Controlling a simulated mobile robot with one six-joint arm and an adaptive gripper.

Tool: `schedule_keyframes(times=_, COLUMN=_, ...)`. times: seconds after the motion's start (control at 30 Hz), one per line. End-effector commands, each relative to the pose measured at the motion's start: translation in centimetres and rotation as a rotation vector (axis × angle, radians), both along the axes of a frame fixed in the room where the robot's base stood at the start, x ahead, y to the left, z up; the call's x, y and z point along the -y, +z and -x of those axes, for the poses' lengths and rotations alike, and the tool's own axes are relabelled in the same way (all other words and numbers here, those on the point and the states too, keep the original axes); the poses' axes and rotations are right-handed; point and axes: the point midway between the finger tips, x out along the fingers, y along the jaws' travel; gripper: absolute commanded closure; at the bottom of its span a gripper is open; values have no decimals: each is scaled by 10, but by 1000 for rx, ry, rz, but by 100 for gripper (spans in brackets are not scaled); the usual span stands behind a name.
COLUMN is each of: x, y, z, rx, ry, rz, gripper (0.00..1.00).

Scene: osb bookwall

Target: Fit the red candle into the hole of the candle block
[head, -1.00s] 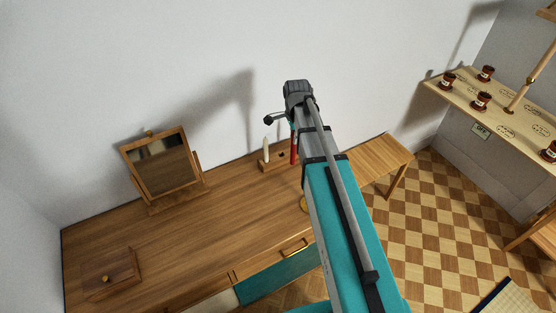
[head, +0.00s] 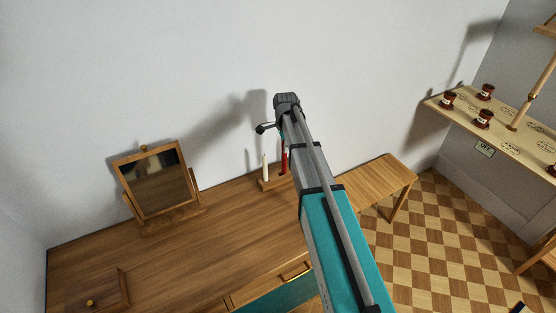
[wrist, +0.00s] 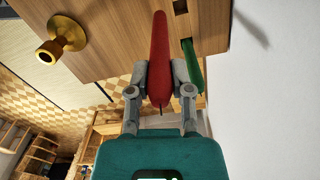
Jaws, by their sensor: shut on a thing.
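My gripper (wrist: 160,85) is shut on the red candle (wrist: 160,45), which also shows in the head view (head: 284,161). In the wrist view the candle's far end points to the top edge, left of a dark square hole (wrist: 180,6). A green candle (wrist: 194,68) stands right of it, its far end at another dark recess. In the head view the candle block (head: 265,186) sits on the desk by the wall with a white candle (head: 265,167) upright in it. The red candle is right of the white one; whether it touches the block is unclear.
A brass piece (wrist: 62,38) is left of the red candle in the wrist view. A framed mirror (head: 155,180) and a small knobbed box (head: 92,292) stand on the desk (head: 205,235). The wall (head: 200,60) is close behind the block. Desk between mirror and block is clear.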

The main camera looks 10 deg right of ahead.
Motion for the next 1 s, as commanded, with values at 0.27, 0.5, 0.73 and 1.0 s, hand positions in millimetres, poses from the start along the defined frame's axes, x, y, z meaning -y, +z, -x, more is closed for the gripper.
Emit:
schedule_keyframes(times=0.27, x=-2, y=-28, z=-22, rx=0, ry=1, rz=0, gripper=100)
schedule_keyframes(times=0.5, x=-3, y=-31, z=-26, rx=0, ry=1, rz=0, gripper=100)
schedule_keyframes(times=0.73, x=-3, y=-30, z=-25, rx=0, ry=1, rz=0, gripper=100)
schedule_keyframes(times=1.0, x=-4, y=-42, z=-34, rx=0, ry=1, rz=0, gripper=100)
